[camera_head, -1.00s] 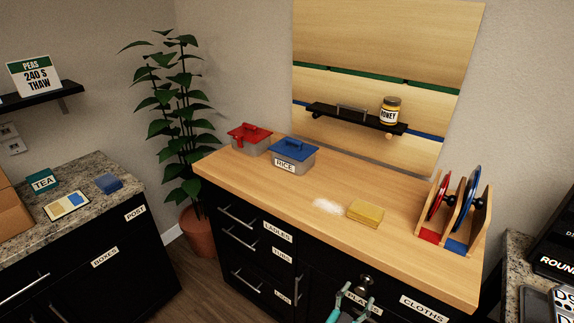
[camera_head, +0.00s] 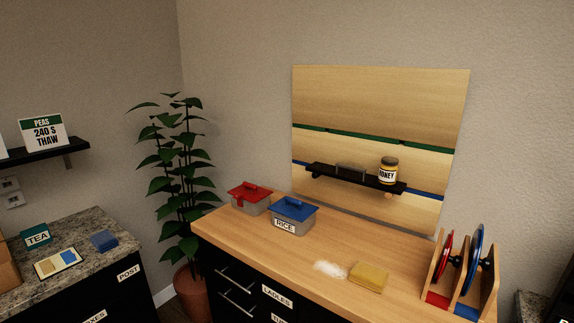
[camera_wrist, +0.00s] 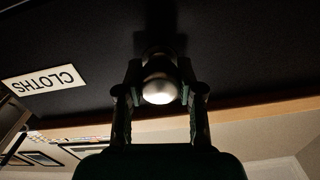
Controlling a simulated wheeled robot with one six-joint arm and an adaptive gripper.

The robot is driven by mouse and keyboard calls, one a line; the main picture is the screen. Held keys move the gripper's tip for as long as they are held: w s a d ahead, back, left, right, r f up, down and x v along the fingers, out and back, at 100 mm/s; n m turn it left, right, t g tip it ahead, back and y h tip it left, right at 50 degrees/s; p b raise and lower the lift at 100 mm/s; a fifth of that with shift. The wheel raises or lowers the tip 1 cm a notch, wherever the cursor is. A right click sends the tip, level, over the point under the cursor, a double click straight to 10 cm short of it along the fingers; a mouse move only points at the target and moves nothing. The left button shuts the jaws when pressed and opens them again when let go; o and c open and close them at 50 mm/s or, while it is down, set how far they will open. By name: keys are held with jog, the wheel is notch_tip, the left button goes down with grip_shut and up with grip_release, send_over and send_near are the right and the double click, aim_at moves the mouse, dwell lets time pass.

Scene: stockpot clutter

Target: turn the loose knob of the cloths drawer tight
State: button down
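In the wrist view, a round silver knob (camera_wrist: 159,92) stands out from a dark drawer front (camera_wrist: 225,60). A white label reading CLOTHS (camera_wrist: 45,80) shows upside down at the left on the same front. My gripper (camera_wrist: 160,88) is at the knob, one finger on each side, and the fingertips appear to press against its sides. The knob's base is in shadow, so its seating cannot be seen. Neither the knob nor my gripper shows in the head view now.
The wooden counter (camera_head: 240,240) holds a red-lidded box (camera_head: 250,199), a blue-lidded RICE box (camera_head: 292,216), a yellow sponge (camera_head: 369,277), white powder (camera_head: 330,269) and a rack with lids (camera_head: 465,270). A shelf (camera_head: 345,176) carries a honey jar (camera_head: 388,171).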

dwell(0.3)
jog(key=m, duration=0.4)
jog(key=shift+w+m, duration=0.1)
jog(key=shift+m, duration=0.2)
jog(key=shift+m, duration=2.3)
jog(key=m, duration=0.4)
jog(key=shift+m, duration=0.3)
